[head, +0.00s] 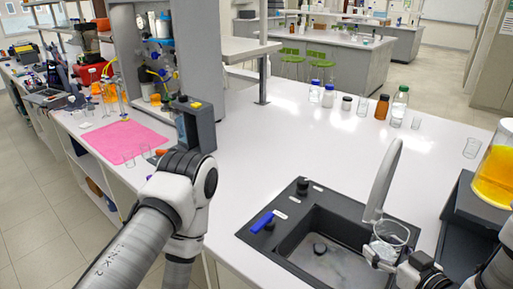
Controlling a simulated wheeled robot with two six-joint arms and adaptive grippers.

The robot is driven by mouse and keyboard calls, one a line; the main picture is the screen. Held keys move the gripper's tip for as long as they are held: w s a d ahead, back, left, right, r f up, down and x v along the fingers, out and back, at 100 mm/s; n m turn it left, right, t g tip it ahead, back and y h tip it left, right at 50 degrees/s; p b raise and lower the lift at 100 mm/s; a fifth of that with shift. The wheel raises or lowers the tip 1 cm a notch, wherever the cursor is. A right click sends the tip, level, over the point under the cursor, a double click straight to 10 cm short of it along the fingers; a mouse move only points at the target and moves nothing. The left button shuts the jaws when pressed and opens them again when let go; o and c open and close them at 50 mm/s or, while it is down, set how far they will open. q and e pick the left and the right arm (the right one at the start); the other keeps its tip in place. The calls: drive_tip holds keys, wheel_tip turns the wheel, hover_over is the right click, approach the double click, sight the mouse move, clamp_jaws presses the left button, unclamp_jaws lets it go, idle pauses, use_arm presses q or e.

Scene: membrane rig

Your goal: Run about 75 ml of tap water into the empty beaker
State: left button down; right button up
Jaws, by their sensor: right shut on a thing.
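The clear glass beaker (395,232) is over the right side of the dark sink (318,250), close by the foot of the pale tap (384,182). My right gripper (385,258) is shut on the beaker from the near side. The beaker looks roughly upright. I see no water stream, and I cannot tell whether there is water in the glass. A blue lever-like piece (262,222) lies along the sink's left rim. My left arm comes in large at lower left; its gripper does not show.
A large flask of orange liquid (495,170) stands on a dark unit at right. Several bottles (382,107) line the bench's back. A dark grey device (196,124) and a pink mat (122,141) are at left. The white bench (300,135) is clear in the middle.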

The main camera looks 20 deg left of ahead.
sight(392, 259)
drive_tip(key=d+f+m+h, duration=0.1)
drive_tip(key=f+m+t+h, duration=0.1)
drive_tip(key=d+f+m+t+h, duration=0.1)
drive_tip(key=shift+w+d+f+h, duration=0.25)
drive_tip(key=shift+d+h, duration=0.1)
drive_tip(key=shift+h, duration=0.05)
drive_tip(key=d+m+h, duration=0.1)
drive_tip(key=d+f+m+h, duration=0.1)
drive_tip(key=s+d+f+m+h, duration=0.1)
drive_tip(key=h, duration=0.1)
drive_tip(key=shift+d+m+t, duration=0.35)
drive_tip(key=shift+m+t, duration=0.05)
drive_tip(key=shift+s+d+h, duration=0.1)
drive_tip(key=shift+d+h, duration=0.2)
drive_tip(key=shift+h, duration=0.1)
drive_tip(key=shift+f, duration=0.1)
